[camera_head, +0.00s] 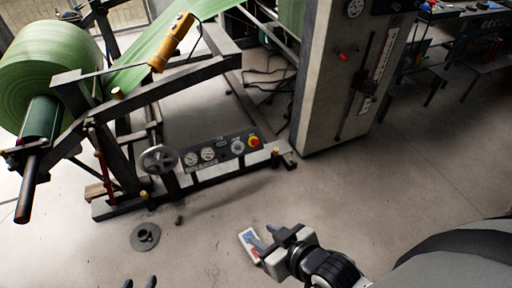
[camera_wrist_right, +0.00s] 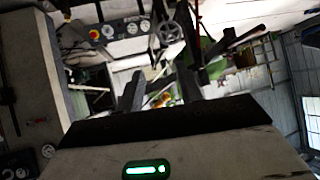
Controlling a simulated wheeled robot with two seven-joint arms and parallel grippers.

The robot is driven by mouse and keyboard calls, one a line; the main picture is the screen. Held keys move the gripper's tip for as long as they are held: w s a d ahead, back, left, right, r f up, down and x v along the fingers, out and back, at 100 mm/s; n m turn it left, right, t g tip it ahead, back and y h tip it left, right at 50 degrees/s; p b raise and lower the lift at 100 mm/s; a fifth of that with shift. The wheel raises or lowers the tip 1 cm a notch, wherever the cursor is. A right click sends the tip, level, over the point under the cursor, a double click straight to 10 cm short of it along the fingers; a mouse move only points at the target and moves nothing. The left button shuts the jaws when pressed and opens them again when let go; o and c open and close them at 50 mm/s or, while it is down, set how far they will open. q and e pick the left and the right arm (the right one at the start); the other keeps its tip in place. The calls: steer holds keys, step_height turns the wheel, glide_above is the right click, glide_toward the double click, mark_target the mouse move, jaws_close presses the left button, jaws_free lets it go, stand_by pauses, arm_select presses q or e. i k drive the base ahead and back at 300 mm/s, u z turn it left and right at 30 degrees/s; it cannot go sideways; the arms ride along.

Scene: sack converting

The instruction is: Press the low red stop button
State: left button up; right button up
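The low red stop button (camera_head: 254,142) is a red knob on a yellow base at the right end of a low dark control panel (camera_head: 222,150). It also shows in the right wrist view (camera_wrist_right: 94,34), at the upper left. My right gripper (camera_head: 262,238) is over the floor in front of the panel, apart from the button. Its two fingers stand apart with nothing between them in the right wrist view (camera_wrist_right: 160,90).
The panel also carries gauges and stands beside a handwheel (camera_head: 159,159). A green roll (camera_head: 52,72) sits on the machine frame at left.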

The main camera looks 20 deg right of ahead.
mark_target(254, 142)
steer(key=u, duration=3.35)
steer(key=k, duration=2.6)
steer(key=z, duration=1.8)
steer(key=i, duration=1)
steer(key=u, duration=0.05)
